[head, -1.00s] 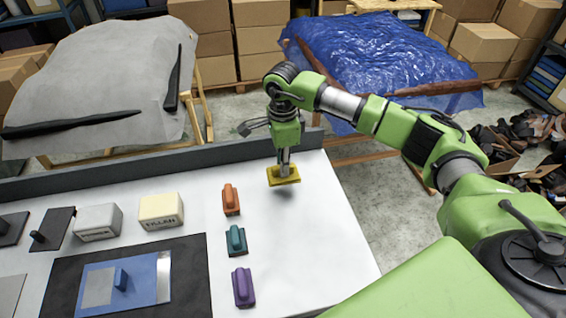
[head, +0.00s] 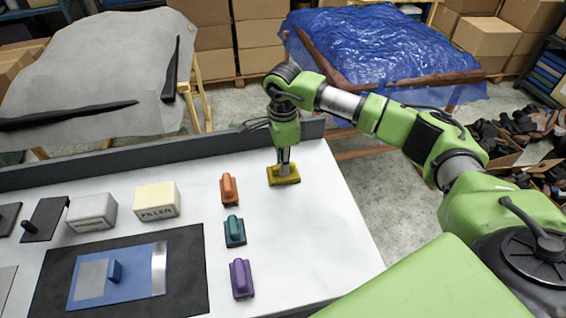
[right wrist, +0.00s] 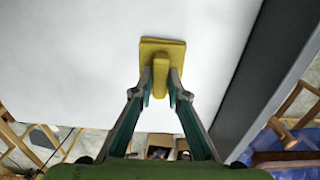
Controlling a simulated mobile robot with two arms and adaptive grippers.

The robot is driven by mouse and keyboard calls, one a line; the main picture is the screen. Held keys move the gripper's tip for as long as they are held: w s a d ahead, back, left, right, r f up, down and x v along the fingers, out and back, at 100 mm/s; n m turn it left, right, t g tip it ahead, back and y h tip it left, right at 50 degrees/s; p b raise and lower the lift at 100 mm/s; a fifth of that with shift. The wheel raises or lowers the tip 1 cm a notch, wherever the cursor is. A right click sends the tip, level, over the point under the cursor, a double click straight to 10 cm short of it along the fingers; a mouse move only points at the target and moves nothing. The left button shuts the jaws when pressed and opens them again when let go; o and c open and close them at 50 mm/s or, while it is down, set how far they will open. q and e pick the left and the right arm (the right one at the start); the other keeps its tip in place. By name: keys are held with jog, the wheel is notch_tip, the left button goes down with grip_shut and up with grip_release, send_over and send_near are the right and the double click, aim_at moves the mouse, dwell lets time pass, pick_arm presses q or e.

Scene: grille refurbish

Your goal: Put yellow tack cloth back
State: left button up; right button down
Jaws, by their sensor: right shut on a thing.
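The yellow tack cloth (head: 285,177) is a flat yellow pad with a raised grip. It is at the far right part of the white table (head: 310,235), at or just above the surface; I cannot tell if it touches. My right gripper (head: 284,162) points down and is shut on the cloth's raised grip. In the right wrist view the two fingers (right wrist: 160,88) hold the grip from both sides, and the yellow pad (right wrist: 162,48) lies beyond them over the white surface. My left gripper is not in view.
Orange (head: 229,188), teal (head: 235,231) and purple (head: 241,278) tools stand in a column left of the cloth. A cream filler block (head: 158,201) and a grey block (head: 92,212) are further left. A dark raised edge (head: 150,158) runs behind. The table's right side is clear.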

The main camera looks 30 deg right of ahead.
jog(key=shift+f, duration=0.25)
dwell(0.4)
jog(key=c, duration=1.9)
grip_release()
